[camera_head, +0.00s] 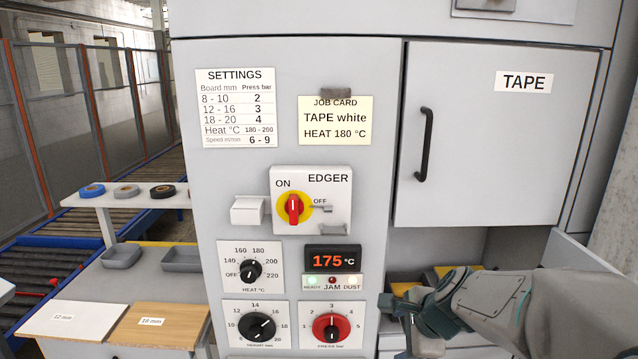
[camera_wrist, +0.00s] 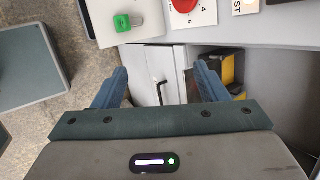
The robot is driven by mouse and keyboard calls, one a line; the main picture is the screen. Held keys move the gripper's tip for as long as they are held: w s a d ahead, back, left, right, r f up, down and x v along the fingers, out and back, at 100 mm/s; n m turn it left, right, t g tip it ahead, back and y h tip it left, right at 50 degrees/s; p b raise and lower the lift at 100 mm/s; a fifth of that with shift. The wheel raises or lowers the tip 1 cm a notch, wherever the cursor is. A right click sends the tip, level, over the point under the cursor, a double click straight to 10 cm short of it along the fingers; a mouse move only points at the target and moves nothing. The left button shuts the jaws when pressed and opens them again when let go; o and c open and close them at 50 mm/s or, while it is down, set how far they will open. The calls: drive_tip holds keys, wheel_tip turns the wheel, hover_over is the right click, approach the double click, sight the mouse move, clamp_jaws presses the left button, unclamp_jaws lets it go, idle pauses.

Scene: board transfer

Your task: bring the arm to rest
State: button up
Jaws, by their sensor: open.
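My gripper (camera_head: 418,318) is at the lower right of the head view, in front of the edger's lower part, with my arm coming in from the right. In the wrist view my gripper (camera_wrist: 162,80) has its two blue fingers spread apart, with nothing between them. Beyond the fingers a white panel with a black handle (camera_wrist: 158,92) shows; I cannot tell whether a finger touches anything.
The edger's grey front (camera_head: 290,50) carries the EDGER switch (camera_head: 293,209), dials and a display (camera_head: 333,260) reading 175 °C. A recess with yellow-and-black items (camera_wrist: 228,68) lies close right of the fingers. Floor (camera_wrist: 75,50) shows left.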

drive_tip(key=s+r+n+g+h, duration=0.2)
drive_tip(key=s+n, duration=1.4)
drive_tip(key=n, duration=0.2)
drive_tip(key=shift+s+a+n+g+h, duration=0.2)
drive_tip(key=shift+a+n+g+h, duration=0.1)
drive_tip(key=shift+a, duration=0.1)
idle(1.1)
